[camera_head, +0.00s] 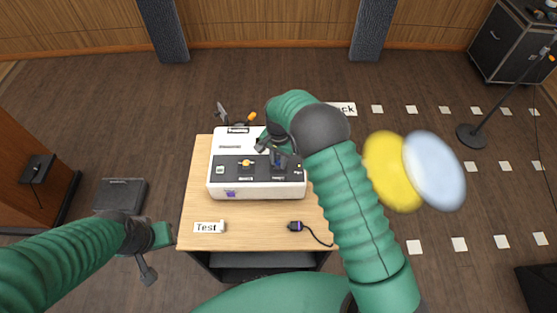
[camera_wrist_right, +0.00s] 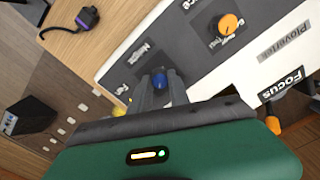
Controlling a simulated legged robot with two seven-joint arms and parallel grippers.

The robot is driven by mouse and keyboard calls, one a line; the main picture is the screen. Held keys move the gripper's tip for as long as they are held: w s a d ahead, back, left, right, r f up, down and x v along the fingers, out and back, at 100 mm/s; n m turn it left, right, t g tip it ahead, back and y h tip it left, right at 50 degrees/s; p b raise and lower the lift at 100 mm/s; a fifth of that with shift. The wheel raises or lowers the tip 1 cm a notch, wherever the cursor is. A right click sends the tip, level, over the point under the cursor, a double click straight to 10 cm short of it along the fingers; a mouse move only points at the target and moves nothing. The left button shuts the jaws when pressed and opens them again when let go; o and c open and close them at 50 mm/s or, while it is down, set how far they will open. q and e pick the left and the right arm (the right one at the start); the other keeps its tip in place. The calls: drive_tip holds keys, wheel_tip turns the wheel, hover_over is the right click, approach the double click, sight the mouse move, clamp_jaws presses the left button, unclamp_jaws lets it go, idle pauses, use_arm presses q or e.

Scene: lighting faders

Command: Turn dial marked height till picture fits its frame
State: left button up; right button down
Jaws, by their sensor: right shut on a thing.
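A white control box (camera_head: 213,182) with a dark panel stands on the wooden table. My right gripper (camera_head: 277,160) is over the panel's right part. The right wrist view shows its two fingers (camera_wrist_right: 160,88) shut on a blue knob (camera_wrist_right: 160,80). A label (camera_wrist_right: 140,52) lies beside that knob, too slanted to read surely. An orange knob (camera_wrist_right: 228,24) sits apart from the fingers; it also shows in the head view (camera_head: 246,163). My left gripper (camera_head: 148,265) hangs left of the table, away from the box; its jaws are unclear. I cannot make out the picture or its frame.
A "Test" card (camera_head: 207,227) and a cabled plug (camera_head: 296,226) lie on the table's front (camera_head: 255,238). A "Focus" label (camera_wrist_right: 281,84) shows near the box in the right wrist view. A stand base (camera_head: 473,137) and white floor squares (camera_head: 459,244) are at the right.

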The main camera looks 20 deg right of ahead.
sight(278, 163)
drive_tip(key=c, duration=1.2)
unclamp_jaws()
drive_tip(key=shift+a, duration=0.1)
drive_tip(key=shift+c, duration=0.2)
wheel_tip(278, 163, up, 17)
drive_tip(key=b, duration=0.2)
drive_tip(key=shift+b, duration=0.3)
drive_tip(key=shift+f, duration=0.1)
drive_tip(key=s+d+f+n+t+b, duration=0.1)
drive_tip(key=s+f+n, duration=0.3)
drive_tip(key=s, duration=0.7)
drive_tip(key=s+d+f+n+t, duration=0.1)
drive_tip(key=s+f+n, duration=0.3)
drive_tip(key=s, duration=0.7)
drive_tip(key=shift+s+d+n+t+b, duration=0.3)
drive_tip(key=shift+d+n+b, duration=0.15)
drive_tip(key=shift+d, duration=0.25)
